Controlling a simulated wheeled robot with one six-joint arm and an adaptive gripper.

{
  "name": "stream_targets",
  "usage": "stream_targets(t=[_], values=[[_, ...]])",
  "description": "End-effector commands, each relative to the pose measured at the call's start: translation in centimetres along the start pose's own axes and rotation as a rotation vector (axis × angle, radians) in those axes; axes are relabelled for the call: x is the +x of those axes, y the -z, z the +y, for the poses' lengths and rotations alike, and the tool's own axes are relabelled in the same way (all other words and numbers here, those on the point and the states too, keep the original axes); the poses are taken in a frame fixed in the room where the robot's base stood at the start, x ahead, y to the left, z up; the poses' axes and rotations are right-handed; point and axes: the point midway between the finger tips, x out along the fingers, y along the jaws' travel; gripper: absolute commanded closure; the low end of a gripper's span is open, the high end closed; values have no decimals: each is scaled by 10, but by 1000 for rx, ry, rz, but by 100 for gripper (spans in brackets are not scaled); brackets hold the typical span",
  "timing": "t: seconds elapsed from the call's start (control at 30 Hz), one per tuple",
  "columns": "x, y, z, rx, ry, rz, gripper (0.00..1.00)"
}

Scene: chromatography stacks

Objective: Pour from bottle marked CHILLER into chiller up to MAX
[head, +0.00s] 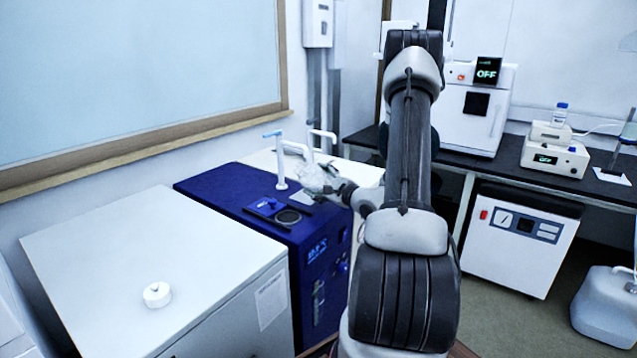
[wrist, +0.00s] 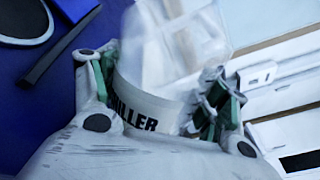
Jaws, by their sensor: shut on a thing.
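The chiller (head: 330,255) is a dark blue box at the centre left, with a round dark-rimmed opening (head: 288,216) in its top. A narrow upright gauge shows on its front (head: 318,300); no MAX mark can be read. My gripper (head: 318,178) is above the chiller's far right part, beyond the opening. In the wrist view it is shut on a translucent bottle (wrist: 165,45) whose white label (wrist: 140,110) shows "ILLER". The bottle looks tilted there. Its mouth and liquid level cannot be made out. The opening's ring is partly visible at the upper left (wrist: 45,38).
White pipes (head: 280,165) stand up behind the chiller's top. A white cabinet (head: 100,255) at the left bears a round white cap (head: 157,294). A bench with instruments (head: 480,110), one reading OFF, is at the right, with a white unit (head: 515,240) below.

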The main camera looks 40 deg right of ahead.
Motion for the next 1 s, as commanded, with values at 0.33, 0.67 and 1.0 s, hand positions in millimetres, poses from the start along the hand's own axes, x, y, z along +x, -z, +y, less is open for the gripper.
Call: stream_targets(t=[0.33,0.67,1.0], values=[[0,4,-1,-90,2,5,77],[0,5,-1,-107,2,5,77],[0,9,0,-202,2,12,77]])
